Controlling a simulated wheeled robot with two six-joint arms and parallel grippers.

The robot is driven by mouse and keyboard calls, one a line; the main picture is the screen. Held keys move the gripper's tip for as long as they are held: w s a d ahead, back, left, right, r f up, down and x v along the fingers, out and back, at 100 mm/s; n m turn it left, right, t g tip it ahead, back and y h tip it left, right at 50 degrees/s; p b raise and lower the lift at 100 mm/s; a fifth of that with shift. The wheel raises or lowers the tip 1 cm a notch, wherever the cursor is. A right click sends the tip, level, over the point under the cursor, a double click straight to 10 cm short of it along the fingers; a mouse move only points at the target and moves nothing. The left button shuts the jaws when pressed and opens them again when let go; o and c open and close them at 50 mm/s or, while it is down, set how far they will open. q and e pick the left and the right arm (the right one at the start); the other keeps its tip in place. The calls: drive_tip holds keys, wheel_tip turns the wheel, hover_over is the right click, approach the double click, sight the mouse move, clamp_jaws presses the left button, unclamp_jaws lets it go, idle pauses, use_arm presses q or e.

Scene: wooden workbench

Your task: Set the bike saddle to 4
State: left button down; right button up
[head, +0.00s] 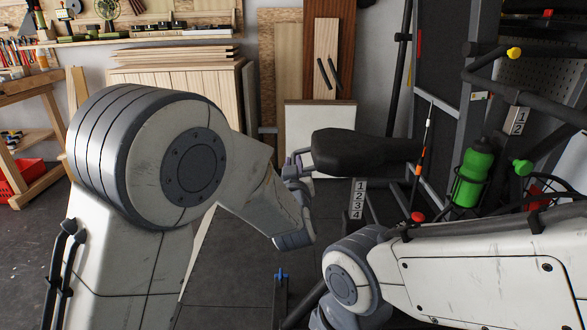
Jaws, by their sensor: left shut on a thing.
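The black bike saddle (367,152) is in the middle of the head view, roughly level. The fingers' exact contact is partly hidden by the saddle and the wrist. The saddle's post and lower frame are mostly hidden behind my right arm, which crosses the lower right. The right gripper is out of view.
A red knob (418,217) is right of the number plate. A green bottle (474,172), a green knob (523,167), a yellow knob (514,53) and a plate with 1 and 2 (517,121) are at the right. Wooden boards (180,90) stand behind.

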use_arm(q)
drive_tip(key=c, duration=0.8)
unclamp_jaws()
drive_tip(key=shift+c, duration=0.2)
drive_tip(key=shift+s, duration=0.1)
drive_tip(key=s+p, duration=0.1)
drive_tip(key=s, duration=0.9)
drive_tip(key=shift+s, duration=0.15)
drive_tip(key=shift+f, duration=0.1)
